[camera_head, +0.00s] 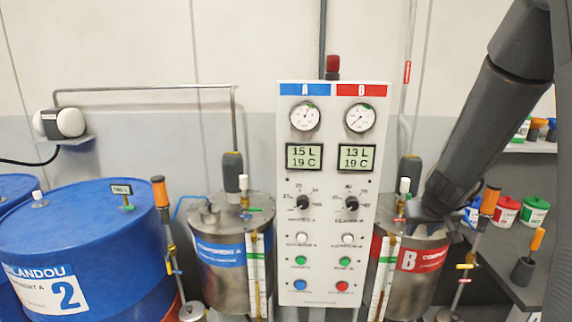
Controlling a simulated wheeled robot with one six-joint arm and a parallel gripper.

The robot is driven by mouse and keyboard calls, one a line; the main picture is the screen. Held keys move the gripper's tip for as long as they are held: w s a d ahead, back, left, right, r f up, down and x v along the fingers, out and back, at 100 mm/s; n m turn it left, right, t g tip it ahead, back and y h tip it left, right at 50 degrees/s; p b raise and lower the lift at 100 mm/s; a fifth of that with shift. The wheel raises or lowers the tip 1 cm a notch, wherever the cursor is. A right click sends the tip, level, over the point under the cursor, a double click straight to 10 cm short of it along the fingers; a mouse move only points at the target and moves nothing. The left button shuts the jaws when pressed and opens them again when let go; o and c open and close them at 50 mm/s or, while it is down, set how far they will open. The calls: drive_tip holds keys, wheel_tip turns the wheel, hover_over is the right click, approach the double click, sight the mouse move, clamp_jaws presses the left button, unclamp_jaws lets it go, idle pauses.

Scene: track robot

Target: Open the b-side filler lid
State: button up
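The B tank (413,279) is a steel drum with a red band marked B, to the right of the control panel. My arm comes down from the upper right, and my gripper (432,210) is at the top of this tank, over its right part. The B-side filler lid cannot be made out; the dark gripper and arm cover that part of the tank top. The fingers are too dark and small to tell whether they are open, shut, or touching anything.
The control panel (334,240) stands just left of the B tank. An orange-handled tool (488,203) stands close on its right, before a dark shelf (516,268). A white-topped valve (404,188) and grey motor (410,168) rise behind. The A tank (229,275) is further left.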

drive_tip(key=s+a+f+g+y+b, duration=0.1)
drive_tip(key=s+a+f+b, duration=0.1)
drive_tip(key=s+a, duration=0.3)
drive_tip(key=s+a+f+g+y+b, duration=0.1)
drive_tip(key=s+a+f+b, duration=0.15)
drive_tip(key=a, duration=0.45)
drive_tip(key=s+a+f+g+b, duration=0.1)
drive_tip(key=s+a+f, duration=0.1)
drive_tip(key=s, duration=0.5)
drive_tip(key=s+a+f+n+g+b, duration=0.1)
drive_tip(key=s+a+f+g+b, duration=0.1)
drive_tip(key=s, duration=0.5)
drive_tip(key=shift+s+a+f, duration=0.15)
drive_tip(key=shift+a+f, duration=0.6)
drive_tip(key=shift+a, duration=0.45)
drive_tip(key=shift+c, duration=0.6)
